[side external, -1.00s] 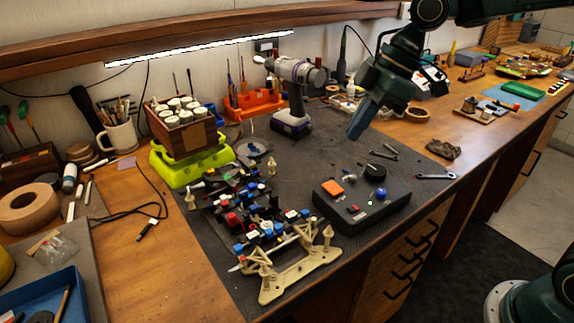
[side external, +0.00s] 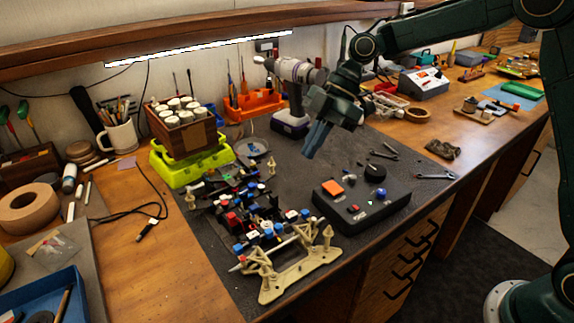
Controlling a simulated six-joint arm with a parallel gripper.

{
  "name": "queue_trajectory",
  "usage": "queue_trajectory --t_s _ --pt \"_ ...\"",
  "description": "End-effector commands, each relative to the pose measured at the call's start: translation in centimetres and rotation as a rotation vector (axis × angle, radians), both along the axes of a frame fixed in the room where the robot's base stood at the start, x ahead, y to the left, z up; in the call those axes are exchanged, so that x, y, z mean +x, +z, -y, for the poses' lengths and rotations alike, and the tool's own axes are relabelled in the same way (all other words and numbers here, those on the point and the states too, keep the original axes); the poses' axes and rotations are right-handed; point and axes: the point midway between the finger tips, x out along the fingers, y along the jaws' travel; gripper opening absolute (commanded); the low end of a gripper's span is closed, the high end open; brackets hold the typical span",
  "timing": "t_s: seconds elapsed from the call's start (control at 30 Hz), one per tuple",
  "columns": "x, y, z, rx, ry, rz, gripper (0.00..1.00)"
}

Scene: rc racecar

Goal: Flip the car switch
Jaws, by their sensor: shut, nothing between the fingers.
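The RC car (side external: 262,228) is a chassis with cream end parts and many red, blue and black pieces, lying on the dark mat. I cannot make out which small part on it is the switch. My gripper (side external: 310,152) is shut and empty, in the air above the mat, up and to the right of the car and apart from it. A black control box (side external: 365,214) with an orange square button, a black knob and small red and blue buttons lies right of the car.
A cordless drill (side external: 293,100) stands behind my gripper. A wooden box of white rolls on a lime-green case (side external: 187,168) stands behind the car. Wrenches (side external: 384,153) lie to the right. The dark mat (side external: 300,180) is bare between the car and the control box.

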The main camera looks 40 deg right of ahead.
Motion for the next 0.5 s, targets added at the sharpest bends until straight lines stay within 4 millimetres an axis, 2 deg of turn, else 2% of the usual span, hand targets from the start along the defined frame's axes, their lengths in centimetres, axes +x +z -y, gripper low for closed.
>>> queue_trajectory --t_s 0.27,0.5 --pt "-0.1 -1.5 -1.1 0.0 0.001 -0.003 0.0" --pt "-0.2 -4.2 -2.9 -0.001 0.001 -0.004 0.0"
